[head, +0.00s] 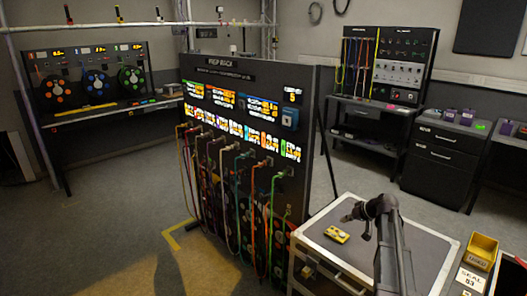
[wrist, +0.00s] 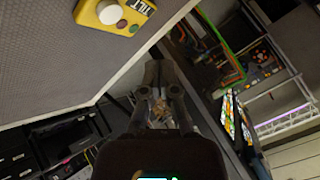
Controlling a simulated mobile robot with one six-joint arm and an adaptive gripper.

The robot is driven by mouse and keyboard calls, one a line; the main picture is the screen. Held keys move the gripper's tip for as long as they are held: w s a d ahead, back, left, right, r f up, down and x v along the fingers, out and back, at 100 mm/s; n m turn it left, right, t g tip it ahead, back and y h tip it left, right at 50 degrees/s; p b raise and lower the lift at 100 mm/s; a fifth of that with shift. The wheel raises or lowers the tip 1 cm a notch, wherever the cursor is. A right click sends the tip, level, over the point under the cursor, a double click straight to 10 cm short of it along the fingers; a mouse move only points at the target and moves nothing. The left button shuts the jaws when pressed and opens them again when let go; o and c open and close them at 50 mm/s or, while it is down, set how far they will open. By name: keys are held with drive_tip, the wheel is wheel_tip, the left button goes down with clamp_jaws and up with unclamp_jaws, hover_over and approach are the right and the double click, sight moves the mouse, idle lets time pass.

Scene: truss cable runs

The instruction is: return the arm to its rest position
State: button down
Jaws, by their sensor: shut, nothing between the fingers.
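My gripper (head: 350,215) is at the end of my dark arm, over the grey top of the wheeled case (head: 420,262) in the head view. In the wrist view my gripper (wrist: 158,92) points past the edge of the case top, with its fingers together and nothing held. A yellow control box (head: 337,234) lies on the case top below and left of my arm, apart from the gripper. It also shows in the wrist view (wrist: 112,14), with a round white button, a red button and a label reading TILT.
The dark patch rack (head: 262,75) with hanging coloured cables stands left of the case. A yellow bin (head: 482,250) and a SEAL card (head: 470,279) are at the right. Benches (head: 100,112) line the back. Open floor (head: 340,170) lies behind the case.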

drive_tip(key=s+a+r+g+h+p, duration=0.2)
drive_tip(key=s+a+p, duration=0.3)
drive_tip(key=s+a, duration=0.6)
drive_tip(key=s+a+r+g+h+p, duration=0.3)
drive_tip(key=s+a+g+h+p, duration=0.1)
drive_tip(key=s+a, duration=0.7)
drive_tip(key=s+p, duration=0.1)
drive_tip(key=s, duration=0.2)
drive_tip(key=shift+a+r, duration=0.15)
